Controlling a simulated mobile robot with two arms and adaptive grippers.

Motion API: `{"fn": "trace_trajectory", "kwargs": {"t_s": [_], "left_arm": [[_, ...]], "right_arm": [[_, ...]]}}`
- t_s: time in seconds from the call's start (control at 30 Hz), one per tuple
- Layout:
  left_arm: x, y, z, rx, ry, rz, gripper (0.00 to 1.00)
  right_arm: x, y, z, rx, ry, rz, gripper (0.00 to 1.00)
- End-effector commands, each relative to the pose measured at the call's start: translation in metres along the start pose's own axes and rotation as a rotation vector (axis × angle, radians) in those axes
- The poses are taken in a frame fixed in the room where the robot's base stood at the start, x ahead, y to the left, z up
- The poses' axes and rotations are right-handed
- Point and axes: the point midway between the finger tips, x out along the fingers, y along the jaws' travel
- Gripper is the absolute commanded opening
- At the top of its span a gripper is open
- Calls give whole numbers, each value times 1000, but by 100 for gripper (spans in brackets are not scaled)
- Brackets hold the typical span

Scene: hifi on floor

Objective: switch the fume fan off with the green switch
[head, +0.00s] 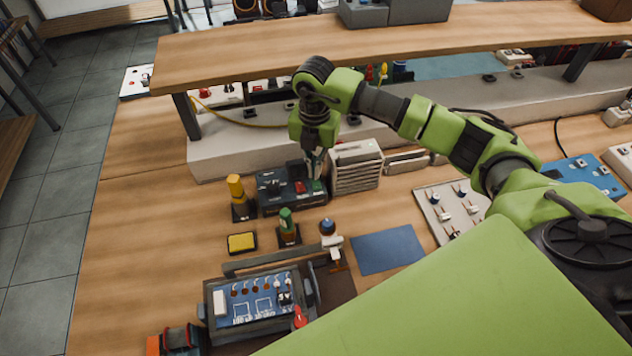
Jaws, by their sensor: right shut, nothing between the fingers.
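A dark blue-grey switch box (275,192) sits on the workbench below the raised shelf. A red switch (300,187) shows on its top right part, with a small green switch (317,186) beside it at the right end. A beige louvred box (355,172), which looks like the fume fan, stands just right of the switch box. My right gripper (315,172) is shut and empty, pointing down at the right end of the switch box, just above the green switch. I cannot tell whether it touches the switch. My left gripper is not in view.
A clamped blue circuit board (255,302) is nearer. The shelf (230,55) overhangs behind. A blue mat (388,249) lies to the right.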

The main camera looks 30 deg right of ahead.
Motion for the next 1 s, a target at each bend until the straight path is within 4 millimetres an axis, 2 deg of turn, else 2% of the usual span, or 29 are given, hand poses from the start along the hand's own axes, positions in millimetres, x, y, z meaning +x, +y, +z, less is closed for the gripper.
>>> {"fn": "trace_trajectory", "kwargs": {"t_s": [1.0], "left_arm": [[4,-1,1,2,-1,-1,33]], "right_arm": [[6,0,0,0,0,0,0]]}}
